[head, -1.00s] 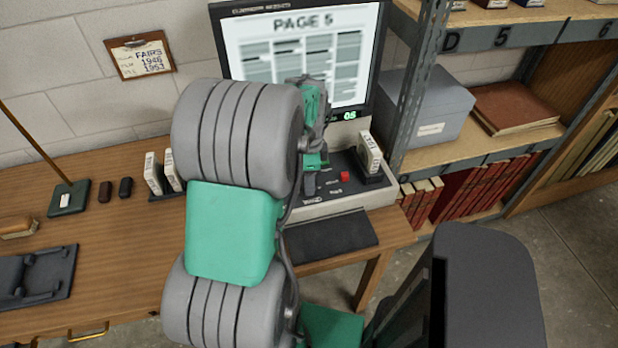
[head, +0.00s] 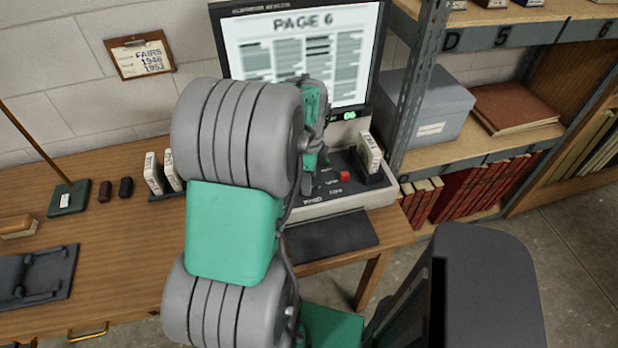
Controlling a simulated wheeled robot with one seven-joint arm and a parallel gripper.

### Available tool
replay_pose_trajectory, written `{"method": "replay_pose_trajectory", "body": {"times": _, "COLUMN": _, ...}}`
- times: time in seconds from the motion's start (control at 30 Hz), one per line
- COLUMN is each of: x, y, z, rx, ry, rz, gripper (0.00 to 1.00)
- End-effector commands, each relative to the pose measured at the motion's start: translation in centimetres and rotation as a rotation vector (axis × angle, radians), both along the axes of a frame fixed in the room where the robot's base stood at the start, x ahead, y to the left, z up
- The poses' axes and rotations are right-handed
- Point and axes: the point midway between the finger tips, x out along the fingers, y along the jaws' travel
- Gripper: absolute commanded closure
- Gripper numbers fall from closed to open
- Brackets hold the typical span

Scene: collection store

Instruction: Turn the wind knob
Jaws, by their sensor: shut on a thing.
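The microfilm reader (head: 356,207) stands on the wooden desk, with a dark sloped control panel. Its screen (head: 305,62) reads "PAGE 6", and a small green readout (head: 350,115) below it shows 06. The wind knob is hidden behind my arm and gripper, near the left of the control panel. My gripper (head: 308,182) is down at the panel, partly hidden by my own grey and green arm links. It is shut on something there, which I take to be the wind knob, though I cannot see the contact.
A red button (head: 344,176) and a boxed reel (head: 369,152) sit right of my gripper. Two more boxed reels (head: 155,174) stand left of my arm. A metal shelf (head: 418,80) rises close on the right. A dark pad (head: 330,236) lies in front of the reader.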

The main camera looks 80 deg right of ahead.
Motion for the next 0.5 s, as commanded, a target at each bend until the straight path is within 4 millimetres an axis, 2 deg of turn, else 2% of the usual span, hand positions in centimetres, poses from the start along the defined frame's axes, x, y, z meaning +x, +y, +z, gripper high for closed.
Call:
{"method": "replay_pose_trajectory", "body": {"times": 0.03, "x": 0.14, "y": -0.04, "z": 0.07, "rx": -0.002, "ry": -0.002, "rz": 0.004, "gripper": 0.55}}
{"method": "replay_pose_trajectory", "body": {"times": 0.3, "x": 0.01, "y": -0.04, "z": 0.04, "rx": -0.001, "ry": -0.001, "rz": 0.001, "gripper": 0.35}}
{"method": "replay_pose_trajectory", "body": {"times": 0.5, "x": 0.00, "y": -0.03, "z": 0.05, "rx": -0.001, "ry": -0.001, "rz": 0.001, "gripper": 0.35}}
